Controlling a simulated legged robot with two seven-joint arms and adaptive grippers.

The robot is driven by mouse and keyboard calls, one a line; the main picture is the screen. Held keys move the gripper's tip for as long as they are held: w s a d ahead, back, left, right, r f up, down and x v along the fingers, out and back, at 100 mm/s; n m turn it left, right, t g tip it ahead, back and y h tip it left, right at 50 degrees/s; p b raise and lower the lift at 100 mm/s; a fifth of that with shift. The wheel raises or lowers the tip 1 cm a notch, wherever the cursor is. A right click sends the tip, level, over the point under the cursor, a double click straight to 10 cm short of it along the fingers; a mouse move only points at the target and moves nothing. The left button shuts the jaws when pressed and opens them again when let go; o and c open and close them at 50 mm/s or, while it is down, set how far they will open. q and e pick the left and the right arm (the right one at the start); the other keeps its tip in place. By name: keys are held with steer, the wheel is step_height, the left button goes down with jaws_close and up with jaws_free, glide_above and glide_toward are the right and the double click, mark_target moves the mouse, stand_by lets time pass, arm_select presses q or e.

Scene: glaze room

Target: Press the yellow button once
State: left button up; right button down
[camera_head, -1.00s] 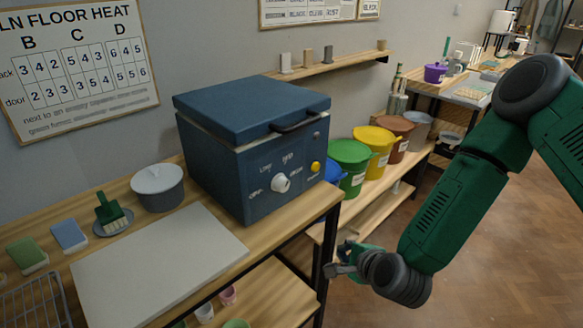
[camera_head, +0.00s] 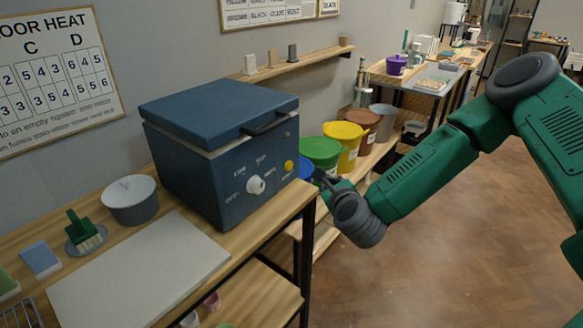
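The yellow button (camera_head: 289,166) is a small round knob on the front panel of the blue kiln (camera_head: 219,150), near its right edge. A white dial (camera_head: 256,185) sits to its left on the same panel. My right gripper (camera_head: 320,176) is just right of the kiln's front, a short way from the button and apart from it in the picture. Its dark fingers are small and partly hidden by the wrist, so I cannot tell whether they are open or shut. My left gripper is not in view.
Green (camera_head: 320,152), yellow (camera_head: 344,140) and brown buckets stand on a shelf behind my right gripper. The floor at right is clear.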

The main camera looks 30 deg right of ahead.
mark_target(289, 166)
steer(key=w+a, duration=0.1)
steer(key=w, duration=0.1)
steer(key=w+a+b, duration=0.1)
steer(key=w, duration=0.1)
steer(key=w+a, duration=0.2)
steer(key=shift+w+r, duration=0.1)
steer(key=shift+w+a+b, duration=0.15)
steer(key=shift+w+b, duration=0.15)
steer(key=shift+b, duration=0.05)
steer(key=shift+w, duration=0.25)
steer(key=shift+w+d, duration=0.25)
steer(key=shift+d, duration=0.2)
steer(key=shift+a, duration=0.35)
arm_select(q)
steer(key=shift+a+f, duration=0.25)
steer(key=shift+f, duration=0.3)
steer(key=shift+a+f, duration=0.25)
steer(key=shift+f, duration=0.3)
arm_select(e)
steer(key=shift+a, duration=0.15)
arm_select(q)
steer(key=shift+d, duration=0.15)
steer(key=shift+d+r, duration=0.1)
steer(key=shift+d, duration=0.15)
arm_select(e)
steer(key=shift+d, duration=0.4)
